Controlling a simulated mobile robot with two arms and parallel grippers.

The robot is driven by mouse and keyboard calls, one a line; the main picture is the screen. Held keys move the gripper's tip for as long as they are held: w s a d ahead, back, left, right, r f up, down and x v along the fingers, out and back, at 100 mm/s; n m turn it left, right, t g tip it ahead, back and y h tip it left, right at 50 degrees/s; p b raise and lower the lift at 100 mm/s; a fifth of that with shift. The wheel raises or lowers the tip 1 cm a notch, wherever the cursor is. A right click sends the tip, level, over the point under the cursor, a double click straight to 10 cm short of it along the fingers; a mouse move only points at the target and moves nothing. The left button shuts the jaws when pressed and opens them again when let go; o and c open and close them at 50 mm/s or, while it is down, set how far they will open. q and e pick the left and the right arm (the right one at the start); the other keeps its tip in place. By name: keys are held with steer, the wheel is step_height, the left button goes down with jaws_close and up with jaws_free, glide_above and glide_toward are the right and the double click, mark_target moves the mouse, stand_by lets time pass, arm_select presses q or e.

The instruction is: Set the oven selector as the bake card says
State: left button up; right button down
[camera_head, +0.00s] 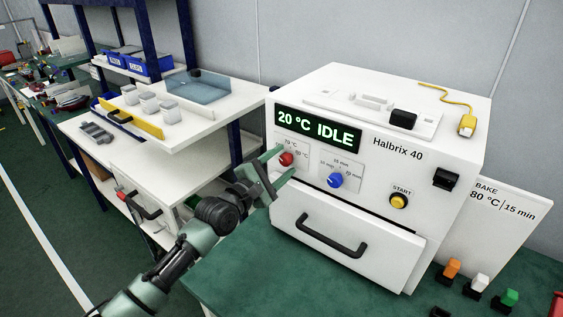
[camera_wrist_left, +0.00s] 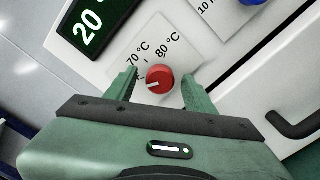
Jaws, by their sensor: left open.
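The white oven (camera_head: 375,220), marked Halbrix 40, stands on the green bench. Its display (camera_head: 318,127) reads 20 °C IDLE. The red selector knob (camera_head: 286,159) has 70 °C and 80 °C labels above it. In the left wrist view the red knob (camera_wrist_left: 159,78) sits between the fingers of my left gripper (camera_wrist_left: 160,85), with gaps on both sides; its white mark points towards the picture's left. My left gripper (camera_head: 277,170) is open at the oven front. The blue knob (camera_head: 335,180) has minute labels. The bake card (camera_head: 505,215) reads 80 °C, 15 min.
A yellow START button (camera_head: 399,201) and a black drawer handle (camera_head: 331,236) are on the oven front. A shelf with blue bins (camera_head: 148,64) stands left of the oven.

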arm_select(q)
steer(key=shift+c, duration=0.3)
jaws_close()
